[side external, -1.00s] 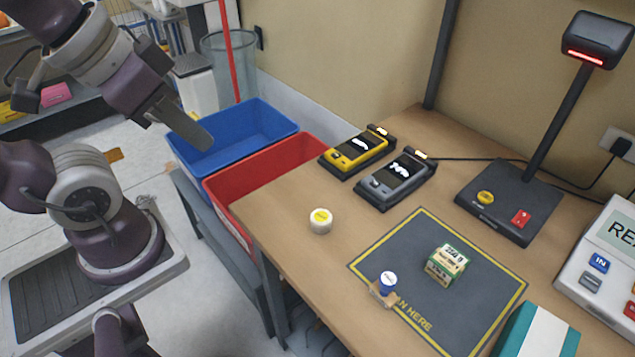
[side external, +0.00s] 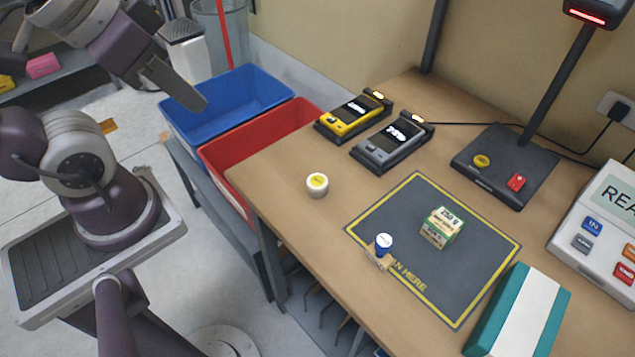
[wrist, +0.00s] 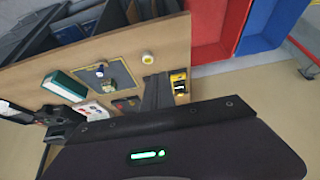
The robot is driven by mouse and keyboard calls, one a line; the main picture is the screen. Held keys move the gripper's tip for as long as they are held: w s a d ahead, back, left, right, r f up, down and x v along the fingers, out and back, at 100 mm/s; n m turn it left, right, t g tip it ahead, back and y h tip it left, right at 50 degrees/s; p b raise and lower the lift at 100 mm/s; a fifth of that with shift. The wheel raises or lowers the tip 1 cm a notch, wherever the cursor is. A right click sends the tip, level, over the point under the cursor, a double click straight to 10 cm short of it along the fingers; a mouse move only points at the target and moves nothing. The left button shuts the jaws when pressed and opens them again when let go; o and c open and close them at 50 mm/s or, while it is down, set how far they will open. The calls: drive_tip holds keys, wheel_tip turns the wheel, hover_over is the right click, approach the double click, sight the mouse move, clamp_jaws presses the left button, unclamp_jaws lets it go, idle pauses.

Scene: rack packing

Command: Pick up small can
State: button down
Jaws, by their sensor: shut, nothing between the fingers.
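A short round white can with a yellow top (side external: 317,185) stands upright near the table's left edge; it also shows in the wrist view (wrist: 147,58). A small blue can with a white lid (side external: 383,245) stands at the dark mat's left edge, beside a small tan piece. Which one is the small can, I cannot tell. My gripper (side external: 199,103) is shut and empty, high over the blue bin's side, left of the table and far from both cans. Its fingers also show in the wrist view (wrist: 158,92).
A green and white carton (side external: 440,228) stands on the mat (side external: 430,285). Yellow (side external: 350,117) and grey (side external: 392,142) handheld devices lie at the back. The scanner stand (side external: 505,165) is at right, a teal box (side external: 520,315) in front.

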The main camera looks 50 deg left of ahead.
sight(311, 178)
drive_tip(key=c, duration=0.8)
unclamp_jaws()
drive_tip(key=shift+c, duration=0.2)
